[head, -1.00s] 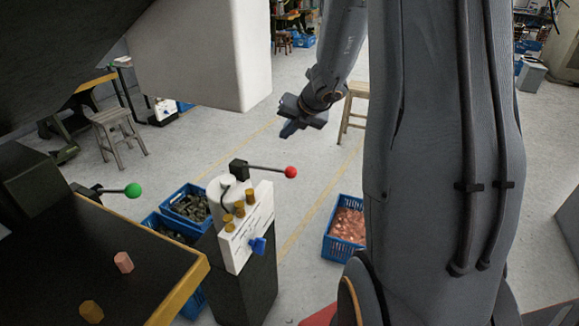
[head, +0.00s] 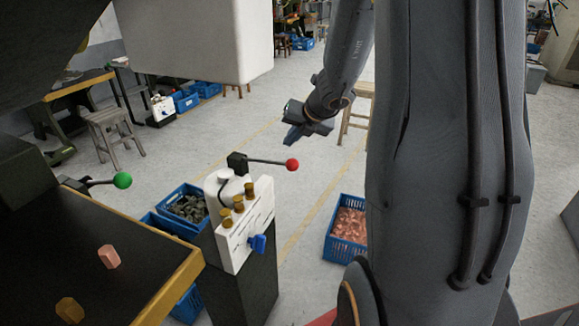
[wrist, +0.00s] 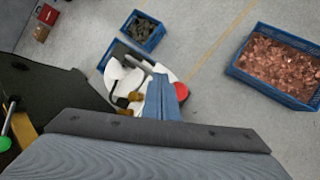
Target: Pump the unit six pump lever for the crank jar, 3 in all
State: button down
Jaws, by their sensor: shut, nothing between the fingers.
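A pump lever with a red ball end (head: 292,165) reaches to the right from a black block beside a white jar (head: 226,186). They sit with a white panel (head: 247,228) on a dark pedestal. Whether this is unit six cannot be read. My gripper (head: 293,134) is shut and empty, above and beyond the red ball in the head view, apart from it there. In the wrist view my shut fingers (wrist: 163,96) overlap the white unit, and the red ball (wrist: 180,91) shows just right of their tips. Part of the lever is hidden there.
A second lever with a green ball (head: 122,180) stands by the yellow-edged table (head: 125,270) at left. A blue crate of copper pieces (head: 346,245) is right of the pedestal. Dark-filled blue crates (head: 186,205) stand behind it. Open floor lies beyond.

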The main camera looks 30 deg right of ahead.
aim_at(292, 160)
jog(key=shift+s+d+f+b, duration=0.1)
jog(key=shift+s+f+b, duration=0.05)
jog(key=shift+f+b, duration=1.2)
jog(key=shift+f, duration=0.25)
dwell(0.8)
jog(key=shift+f, duration=0.3)
